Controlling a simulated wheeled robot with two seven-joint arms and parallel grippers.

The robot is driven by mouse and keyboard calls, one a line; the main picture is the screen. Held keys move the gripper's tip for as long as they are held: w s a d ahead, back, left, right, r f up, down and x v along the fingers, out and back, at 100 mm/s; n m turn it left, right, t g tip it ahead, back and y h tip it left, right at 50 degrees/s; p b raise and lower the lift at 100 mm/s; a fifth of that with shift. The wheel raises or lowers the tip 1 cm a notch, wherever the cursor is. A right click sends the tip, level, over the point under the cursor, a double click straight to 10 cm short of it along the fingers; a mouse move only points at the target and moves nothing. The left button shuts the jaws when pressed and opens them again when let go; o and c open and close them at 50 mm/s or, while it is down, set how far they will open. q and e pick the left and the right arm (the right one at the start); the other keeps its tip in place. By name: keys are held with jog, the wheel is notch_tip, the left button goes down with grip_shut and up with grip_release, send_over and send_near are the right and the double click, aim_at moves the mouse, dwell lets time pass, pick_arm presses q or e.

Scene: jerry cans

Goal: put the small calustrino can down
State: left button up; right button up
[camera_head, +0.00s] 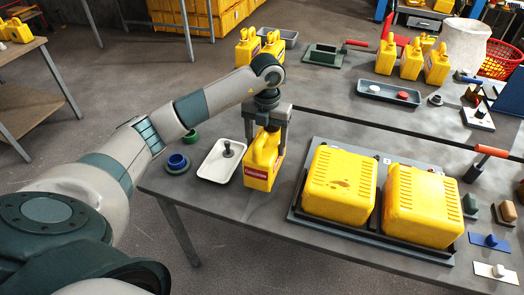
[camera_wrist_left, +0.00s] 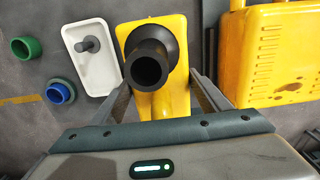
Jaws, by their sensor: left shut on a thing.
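The small yellow can (camera_head: 258,172) is upright near the left end of the near table, with a red label on its front whose lettering is too small to read surely. My left gripper (camera_head: 268,128) comes down from above and is shut on it, one finger on each side. In the left wrist view the can (camera_wrist_left: 168,28) shows from above, with a dark round spout opening (camera_wrist_left: 150,70), between the fingers of my left gripper (camera_wrist_left: 160,92). I cannot tell whether its base touches the table. My right gripper is not in view.
A white tray (camera_head: 212,172) with a dark knob lies just left of the can. Blue (camera_head: 177,162) and green (camera_head: 191,138) caps lie further left. Two large yellow cans (camera_head: 340,185) (camera_head: 424,205) lie on a dark rack at right. More yellow cans (camera_head: 411,60) stand on the far table.

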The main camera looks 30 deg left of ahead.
pick_arm(q)
jog(key=shift+s+a+f, duration=0.3)
jog(key=shift+s+f, duration=0.15)
jog(key=shift+s, duration=0.2)
notch_tip(320, 180, down, 3)
jog(key=shift+r+p, duration=0.15)
jog(key=shift+p, duration=0.9)
jog(key=shift+f, duration=0.8)
jog(key=o, duration=1.4)
jog(key=shift+o, duration=0.2)
